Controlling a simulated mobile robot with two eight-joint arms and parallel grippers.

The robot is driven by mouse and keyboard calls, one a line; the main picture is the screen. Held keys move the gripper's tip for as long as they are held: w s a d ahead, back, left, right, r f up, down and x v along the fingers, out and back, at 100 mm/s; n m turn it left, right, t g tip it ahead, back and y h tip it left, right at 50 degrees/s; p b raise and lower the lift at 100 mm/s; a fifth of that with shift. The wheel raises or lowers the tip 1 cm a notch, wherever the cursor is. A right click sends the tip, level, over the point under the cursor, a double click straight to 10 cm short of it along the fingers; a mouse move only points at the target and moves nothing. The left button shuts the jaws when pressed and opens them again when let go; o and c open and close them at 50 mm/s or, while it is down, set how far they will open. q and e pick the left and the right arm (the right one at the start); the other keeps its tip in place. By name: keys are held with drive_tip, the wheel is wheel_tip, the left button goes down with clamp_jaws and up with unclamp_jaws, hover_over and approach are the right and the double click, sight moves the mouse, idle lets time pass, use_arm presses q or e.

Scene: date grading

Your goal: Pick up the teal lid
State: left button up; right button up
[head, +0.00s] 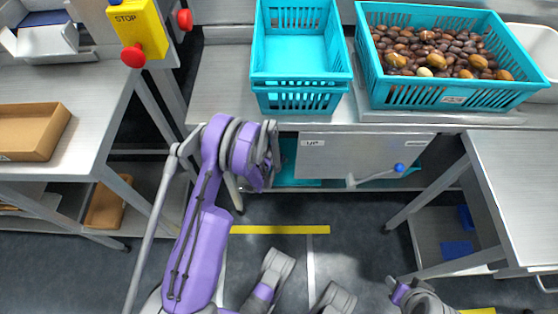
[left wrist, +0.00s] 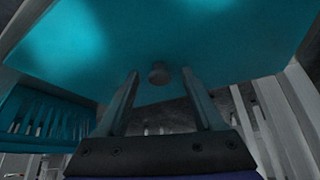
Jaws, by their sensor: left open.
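The teal lid (left wrist: 215,50) fills the upper part of the left wrist view as a broad flat panel with a small dark round knob (left wrist: 158,73). My left gripper (left wrist: 160,76) is open. Its two fingers stand apart, one on each side of the knob, with gaps to it. I cannot tell how far the fingertips are from the panel. In the head view my left arm bends towards the lower shelf, and its gripper is hidden. A teal patch (head: 287,158) shows beside that arm under the bench; I cannot tell if it is the lid.
Stacked empty turquoise crates (head: 300,80) and a crate of dates (head: 450,92) stand on the bench. Below is a grey box (head: 350,155) beside a blue-ended handle (head: 398,168). A slotted teal crate (left wrist: 45,118) is left in the wrist view. Side tables flank open floor.

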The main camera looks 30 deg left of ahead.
use_arm(q)
clamp_jaws()
drive_tip(key=shift+r, duration=0.1)
idle(0.4)
